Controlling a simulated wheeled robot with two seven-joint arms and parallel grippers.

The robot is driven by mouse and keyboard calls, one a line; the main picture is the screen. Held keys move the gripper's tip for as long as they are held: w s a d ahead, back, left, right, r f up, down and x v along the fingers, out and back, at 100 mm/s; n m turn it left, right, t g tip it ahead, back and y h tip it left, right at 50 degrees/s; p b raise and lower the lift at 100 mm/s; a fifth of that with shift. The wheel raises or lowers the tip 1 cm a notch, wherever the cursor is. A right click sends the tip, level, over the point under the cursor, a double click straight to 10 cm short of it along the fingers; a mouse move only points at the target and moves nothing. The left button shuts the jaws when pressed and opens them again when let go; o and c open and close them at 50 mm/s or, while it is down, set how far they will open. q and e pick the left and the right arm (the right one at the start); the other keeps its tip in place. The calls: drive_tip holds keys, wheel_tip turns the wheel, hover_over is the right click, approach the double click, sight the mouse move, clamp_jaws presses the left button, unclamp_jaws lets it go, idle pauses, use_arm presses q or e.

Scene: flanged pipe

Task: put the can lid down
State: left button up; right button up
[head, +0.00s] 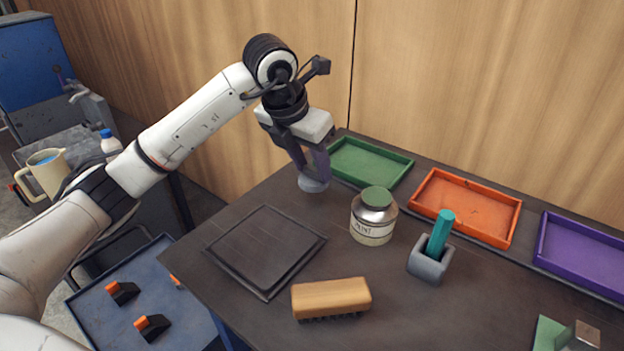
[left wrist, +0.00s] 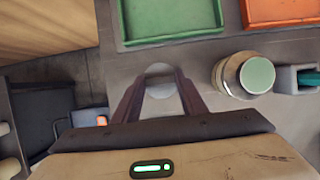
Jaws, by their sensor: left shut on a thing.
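The can lid (head: 313,185) is a small pale grey disc at the tips of my left gripper (head: 312,172), which is shut on it. The lid is low over the back left of the table, just in front of the green tray. I cannot tell whether it touches the tabletop. In the left wrist view the lid (left wrist: 160,71) shows between the two fingertips. The paint can (head: 373,220) stands upright to the right of the lid, apart from it, with a round green top. My right gripper is not in view.
Green (head: 368,160), orange (head: 465,207) and purple (head: 583,255) trays line the table's back. A black square plate (head: 265,248), a wooden brush (head: 331,297) and a grey holder (head: 429,264) with a teal stick stand nearer. Bare tabletop lies between lid and plate.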

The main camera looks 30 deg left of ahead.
sight(312, 178)
use_arm(q)
drive_tip(key=shift+f, duration=1.7)
drive_tip(key=shift+f, duration=0.2)
drive_tip(key=o, duration=1)
drive_tip(key=shift+r, duration=0.1)
drive_tip(key=shift+r, duration=0.2)
drive_tip(key=v, duration=1.2)
